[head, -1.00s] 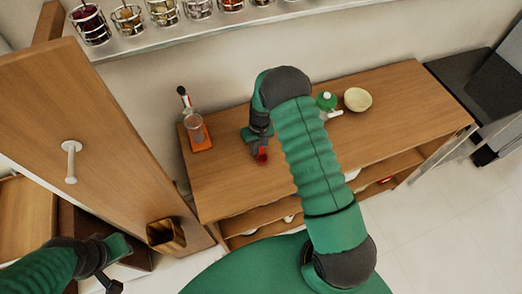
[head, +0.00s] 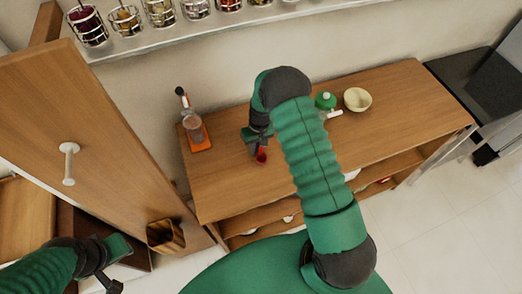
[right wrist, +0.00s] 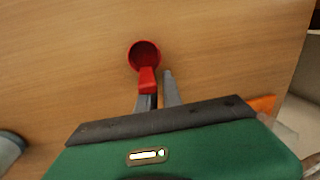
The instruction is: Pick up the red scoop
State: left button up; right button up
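The red scoop (head: 261,155) is on the wooden cabinet top (head: 225,180), left of my right forearm. In the right wrist view its round cup (right wrist: 144,54) lies ahead of the fingers, with its short handle (right wrist: 148,82) pointing back toward my gripper. My right gripper (right wrist: 160,88) is close to the handle; it also shows in the head view (head: 254,142). Its fingers are apart, with a gap between them. The handle overlaps the left finger in the picture and hides its tip; contact is unclear. My left gripper (head: 116,268) is at the lower left, away from the scoop.
A green-topped pot (head: 326,101) and a cream bowl (head: 357,100) stand right of my forearm. A tall wooden panel (head: 85,110) is at the left. The cabinet top around the scoop is mostly clear.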

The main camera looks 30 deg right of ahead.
aim_at(260, 154)
jog(key=o, duration=1.9)
jog(key=shift+a, duration=0.1)
jog(key=shift+r, duration=0.1)
